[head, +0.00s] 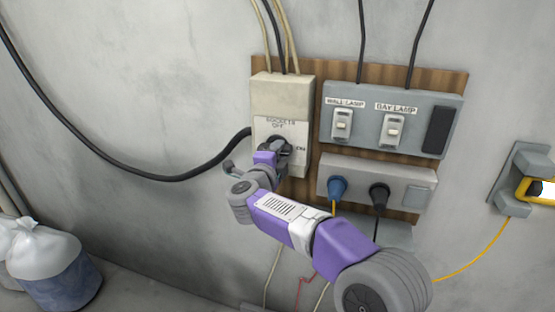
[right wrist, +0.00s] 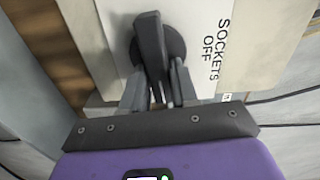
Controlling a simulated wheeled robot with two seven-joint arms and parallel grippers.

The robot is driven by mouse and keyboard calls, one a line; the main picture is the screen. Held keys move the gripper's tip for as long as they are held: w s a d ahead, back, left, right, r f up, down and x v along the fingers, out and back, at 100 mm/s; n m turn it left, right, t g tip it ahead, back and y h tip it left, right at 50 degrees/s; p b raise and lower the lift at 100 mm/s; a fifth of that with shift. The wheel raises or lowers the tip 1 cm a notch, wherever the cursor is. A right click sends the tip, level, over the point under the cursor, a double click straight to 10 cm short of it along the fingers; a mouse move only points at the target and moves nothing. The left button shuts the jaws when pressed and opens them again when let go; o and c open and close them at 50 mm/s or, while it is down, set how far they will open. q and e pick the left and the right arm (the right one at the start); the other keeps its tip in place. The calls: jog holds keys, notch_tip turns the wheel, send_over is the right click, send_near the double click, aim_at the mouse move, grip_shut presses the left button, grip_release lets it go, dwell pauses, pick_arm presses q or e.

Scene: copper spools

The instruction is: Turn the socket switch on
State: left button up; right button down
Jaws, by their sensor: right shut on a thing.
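The socket switch is a dark round rotary knob with a bar handle (right wrist: 150,45) on a pale switch box (head: 282,92). Its plate reads "SOCKETS OFF" above the knob and "ON" to its right in the head view. My right gripper (head: 273,147) is at the knob, its fingers shut on the handle, and covers much of it in the head view. In the right wrist view the fingers (right wrist: 155,88) sit on either side of the handle's lower end. The handle lies across the direction of the OFF mark; which end is its pointer I cannot tell. My left gripper is not in view.
A black cable (head: 110,164) enters from the left. Bags (head: 45,262) stand lower left.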

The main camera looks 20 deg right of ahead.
jog(key=shift+f+m+b, duration=0.1)
jog(key=shift+m+b, duration=0.2)
jog(key=shift+m, duration=0.2)
jog(key=c, duration=1)
grip_release()
jog(key=shift+o, duration=0.2)
jog(key=v, duration=0.7)
jog(key=shift+s+a, duration=0.15)
jog(key=shift+s, duration=0.1)
